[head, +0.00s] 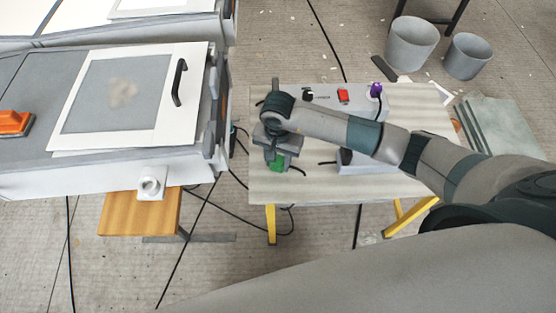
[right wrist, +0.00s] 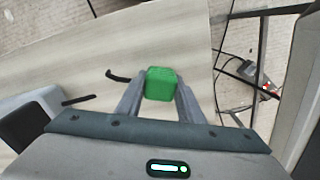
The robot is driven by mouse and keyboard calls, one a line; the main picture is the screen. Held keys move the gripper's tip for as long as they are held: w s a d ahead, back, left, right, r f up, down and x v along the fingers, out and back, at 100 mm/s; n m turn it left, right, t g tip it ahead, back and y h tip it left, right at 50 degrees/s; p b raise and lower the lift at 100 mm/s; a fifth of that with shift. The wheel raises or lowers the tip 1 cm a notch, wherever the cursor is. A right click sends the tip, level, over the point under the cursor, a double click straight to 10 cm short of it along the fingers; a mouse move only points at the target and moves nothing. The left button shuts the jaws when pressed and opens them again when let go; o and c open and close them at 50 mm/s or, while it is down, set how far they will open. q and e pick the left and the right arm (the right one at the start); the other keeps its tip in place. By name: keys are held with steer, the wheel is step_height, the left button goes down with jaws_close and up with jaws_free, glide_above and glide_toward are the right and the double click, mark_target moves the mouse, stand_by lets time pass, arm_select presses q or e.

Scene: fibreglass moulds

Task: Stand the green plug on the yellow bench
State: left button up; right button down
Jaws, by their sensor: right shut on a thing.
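The green plug (head: 277,164) is a small green block, held between the fingertips of my right gripper (head: 279,156). In the right wrist view the plug (right wrist: 160,84) sits between the two grey fingers, with its far face clear. The yellow bench (head: 415,103) has a pale wood top and yellow legs. The gripper and plug are over the front left part of its top. I cannot tell whether the plug's underside touches the bench. My left gripper is not in view.
A control box with a red switch (head: 343,96) and a purple knob (head: 376,89) stands on the bench, right of the gripper. A large mould table (head: 40,176) stands close on the left. Grey buckets (head: 411,45) are at the back right. Black cables cross the floor.

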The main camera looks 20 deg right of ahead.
mark_target(278, 159)
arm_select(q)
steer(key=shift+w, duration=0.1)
arm_select(e)
steer(key=c, duration=1.2)
jaws_free()
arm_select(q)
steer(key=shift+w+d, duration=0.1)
arm_select(e)
steer(key=shift+r, duration=0.1)
step_height(278, 159, up, 2)
steer(key=shift+w+r+b, duration=0.1)
steer(key=shift+r+b, duration=0.1)
steer(key=shift+b, duration=0.1)
step_height(278, 159, up, 3)
steer(key=shift+f+b, duration=0.1)
steer(key=shift+b, duration=0.35)
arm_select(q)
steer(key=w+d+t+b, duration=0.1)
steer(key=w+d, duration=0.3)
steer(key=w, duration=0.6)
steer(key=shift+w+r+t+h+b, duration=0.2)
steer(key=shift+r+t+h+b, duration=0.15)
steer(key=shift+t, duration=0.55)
arm_select(e)
step_height(278, 159, up, 7)
